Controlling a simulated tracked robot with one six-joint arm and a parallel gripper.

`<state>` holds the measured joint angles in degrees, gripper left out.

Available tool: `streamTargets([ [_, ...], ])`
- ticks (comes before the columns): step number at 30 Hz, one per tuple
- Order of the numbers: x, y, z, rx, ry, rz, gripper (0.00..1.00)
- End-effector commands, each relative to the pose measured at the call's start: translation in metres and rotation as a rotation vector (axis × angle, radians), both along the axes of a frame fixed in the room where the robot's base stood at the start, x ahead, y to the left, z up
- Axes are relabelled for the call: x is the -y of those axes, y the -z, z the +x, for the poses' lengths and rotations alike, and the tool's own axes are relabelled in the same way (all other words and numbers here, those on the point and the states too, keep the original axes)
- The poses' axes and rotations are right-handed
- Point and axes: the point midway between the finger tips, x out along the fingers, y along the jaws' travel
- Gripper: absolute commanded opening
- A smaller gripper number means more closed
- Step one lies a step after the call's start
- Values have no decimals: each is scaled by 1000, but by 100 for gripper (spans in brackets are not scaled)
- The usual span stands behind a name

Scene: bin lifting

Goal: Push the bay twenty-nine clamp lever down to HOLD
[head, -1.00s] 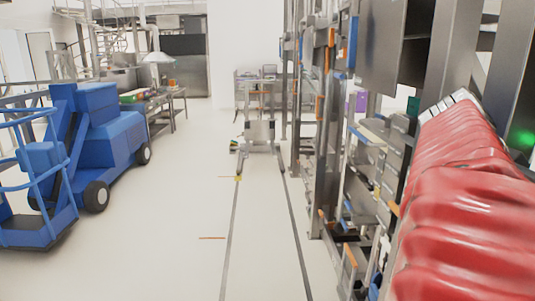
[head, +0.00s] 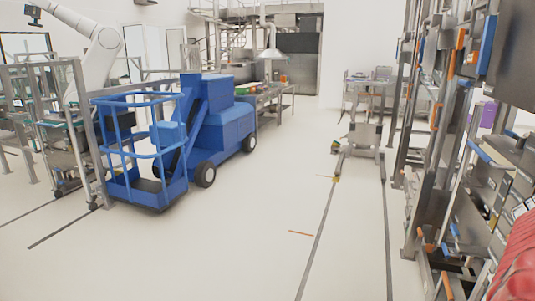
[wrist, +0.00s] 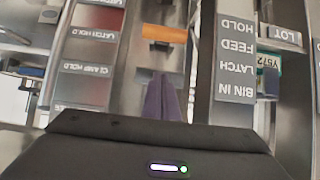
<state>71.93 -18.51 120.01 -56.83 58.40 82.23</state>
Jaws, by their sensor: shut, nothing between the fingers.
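In the wrist view, an upside-down plate reading CLAMP HOLD (wrist: 85,72) is at the left, near a LATCH HOLD plate (wrist: 95,33). A grey strip (wrist: 235,60) right of centre reads HOLD, FEED, LATCH and BIN IN, also upside down. I cannot tell which is the clamp lever, and no bay number twenty-nine is legible. My gripper (wrist: 160,118) is dark, shut and empty, low in the wrist view.
In the head view, a metal rack (head: 455,130) with orange and blue handles lines the right side. A blue lift vehicle (head: 220,125) stands left, and a wheeled stand (head: 362,135) at the aisle's end. The white floor (head: 255,250) between is clear.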

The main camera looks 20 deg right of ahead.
Motion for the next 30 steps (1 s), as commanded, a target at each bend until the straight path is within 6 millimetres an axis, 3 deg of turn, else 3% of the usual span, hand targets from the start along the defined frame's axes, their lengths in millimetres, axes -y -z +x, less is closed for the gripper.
streamTargets([
  [13,2,17,-3,0,3,0,0],
  [25,2,16,-3,1,4,1,0],
  [30,2,6,-3,1,4,-3,0],
])
